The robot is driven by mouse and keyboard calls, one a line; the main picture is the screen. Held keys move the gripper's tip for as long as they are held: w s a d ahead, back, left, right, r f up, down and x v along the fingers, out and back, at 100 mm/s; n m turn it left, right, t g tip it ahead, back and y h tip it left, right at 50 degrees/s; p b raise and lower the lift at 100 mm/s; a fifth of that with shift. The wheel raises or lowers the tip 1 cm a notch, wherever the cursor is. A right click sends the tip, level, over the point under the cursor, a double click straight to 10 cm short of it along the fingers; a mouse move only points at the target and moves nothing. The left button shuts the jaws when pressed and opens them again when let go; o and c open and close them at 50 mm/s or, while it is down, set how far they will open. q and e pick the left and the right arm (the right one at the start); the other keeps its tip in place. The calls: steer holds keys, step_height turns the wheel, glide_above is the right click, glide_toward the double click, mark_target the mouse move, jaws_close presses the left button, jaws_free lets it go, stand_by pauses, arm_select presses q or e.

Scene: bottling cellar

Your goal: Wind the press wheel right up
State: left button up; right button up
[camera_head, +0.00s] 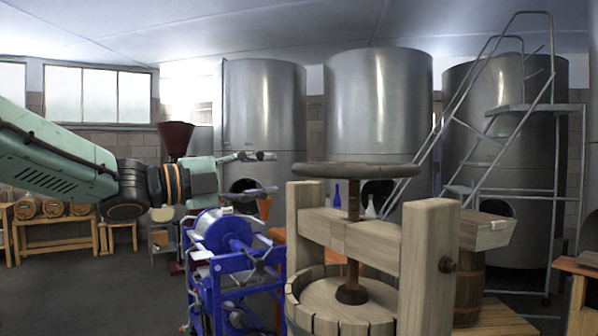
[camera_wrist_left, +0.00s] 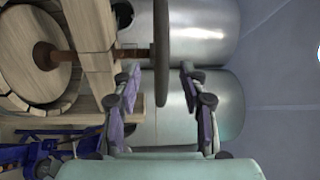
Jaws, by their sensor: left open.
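The press wheel (camera_head: 357,170) is a dark, flat round wheel on top of a brown screw (camera_head: 353,200) that rises through the wooden press beam. Under the beam the screw meets a dark foot on the wooden lid (camera_head: 330,298) in the tub. My left gripper (camera_head: 272,173) is open and empty, just left of the wheel at about its height. In the left wrist view the wheel (camera_wrist_left: 162,50) shows edge-on. Its near rim lines up between the open fingers of my left gripper (camera_wrist_left: 158,75). In the head view a small gap shows between fingertips and rim. My right gripper is not in view.
The press's wooden posts (camera_head: 430,270) stand either side of the screw. A blue-framed machine (camera_head: 235,245) stands below my left gripper. Steel tanks (camera_head: 378,105) and a metal ladder (camera_head: 505,160) are behind. Barrels on a rack (camera_head: 52,208) are at far left. Open floor lies left.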

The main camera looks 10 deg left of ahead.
mark_target(293, 169)
arm_select(q)
steer(key=p+x, duration=0.1)
steer(key=x, duration=0.6)
steer(key=shift+r, duration=0.1)
steer(key=shift+w+d, duration=0.15)
steer(key=shift+r, duration=0.1)
steer(key=shift+s+r, duration=0.1)
steer(key=shift+s, duration=0.3)
steer(key=shift+w+d+f, duration=0.15)
steer(key=shift+w+f, duration=0.05)
steer(key=shift+w, duration=0.25)
steer(key=c, duration=0.5)
steer(key=shift+c, duration=0.5)
steer(key=shift+s, duration=0.2)
jaws_close()
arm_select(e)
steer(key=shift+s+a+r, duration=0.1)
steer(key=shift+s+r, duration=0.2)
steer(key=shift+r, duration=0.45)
